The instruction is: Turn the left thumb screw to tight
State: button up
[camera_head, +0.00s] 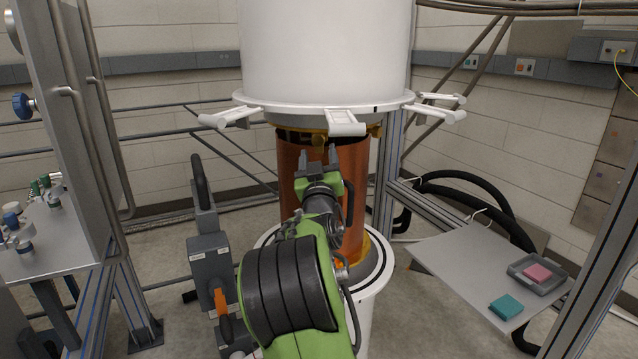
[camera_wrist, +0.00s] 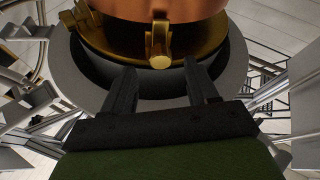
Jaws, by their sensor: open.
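A copper can (camera_head: 350,190) hangs under the white vessel, with a brass ring at its top edge. A brass thumb screw (camera_head: 318,139) shows at the front of this ring, and another brass piece (camera_head: 375,131) at its right. In the wrist view a brass thumb screw (camera_wrist: 160,42) stands at the middle of a brass ring (camera_wrist: 205,42), and another brass piece (camera_wrist: 84,16) is at upper left. I cannot tell which is the left one. My gripper (camera_head: 318,154) is open and empty in front of the can, its fingertips (camera_wrist: 160,70) apart, either side of the middle screw in the picture; contact is unclear.
The white vessel (camera_head: 325,55) with white clamp arms (camera_head: 345,124) overhangs my gripper. A grey post-like unit (camera_head: 210,255) stands left of my arm. A side table (camera_head: 465,262) at right holds a tray (camera_head: 520,270) and a teal block (camera_head: 506,307).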

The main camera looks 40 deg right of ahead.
jog(key=b+v, duration=0.3)
jog(key=v, duration=0.9)
jog(key=shift+s+a, duration=0.3)
jog(key=shift+f, duration=0.1)
